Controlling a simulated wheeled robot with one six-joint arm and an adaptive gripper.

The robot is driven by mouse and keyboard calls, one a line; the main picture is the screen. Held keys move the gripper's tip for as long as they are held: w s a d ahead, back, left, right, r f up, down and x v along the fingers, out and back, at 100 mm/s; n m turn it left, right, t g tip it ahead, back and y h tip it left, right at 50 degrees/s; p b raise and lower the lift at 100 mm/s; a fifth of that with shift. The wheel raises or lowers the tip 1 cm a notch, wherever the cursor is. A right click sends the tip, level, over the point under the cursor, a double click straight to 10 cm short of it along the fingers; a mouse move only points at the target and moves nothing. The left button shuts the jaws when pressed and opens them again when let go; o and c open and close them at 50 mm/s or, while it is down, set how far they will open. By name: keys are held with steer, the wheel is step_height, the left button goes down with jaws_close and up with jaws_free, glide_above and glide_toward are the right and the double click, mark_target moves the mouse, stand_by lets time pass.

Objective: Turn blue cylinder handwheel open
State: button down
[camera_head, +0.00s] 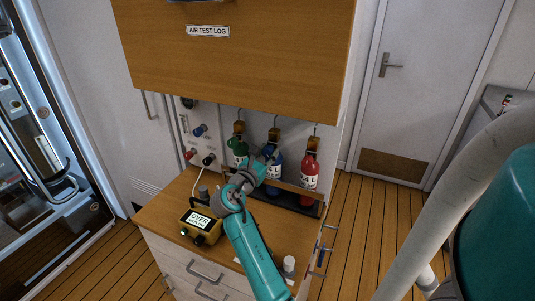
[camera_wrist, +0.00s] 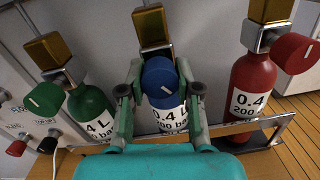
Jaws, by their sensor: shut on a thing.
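The blue cylinder (camera_head: 273,166) stands upright between the green and red cylinders against the panel, partly hidden by my arm in the head view. Its round blue handwheel (camera_wrist: 159,76) faces the wrist camera and bears a short white mark. My gripper (camera_wrist: 161,85) is shut on the blue handwheel, with one finger on its left side and one on its right. In the head view my gripper (camera_head: 262,160) reaches the front of the blue cylinder. The label of the blue cylinder shows below the handwheel in the wrist view.
The green cylinder (camera_wrist: 90,108) stands at left and the red cylinder (camera_wrist: 250,88) at right, its red handwheel (camera_wrist: 294,53) jutting out close by. A rail (camera_wrist: 270,132) runs in front of the cylinders.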

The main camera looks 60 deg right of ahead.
steer(key=shift+f, duration=0.1)
steer(key=c, duration=0.8)
jaws_free()
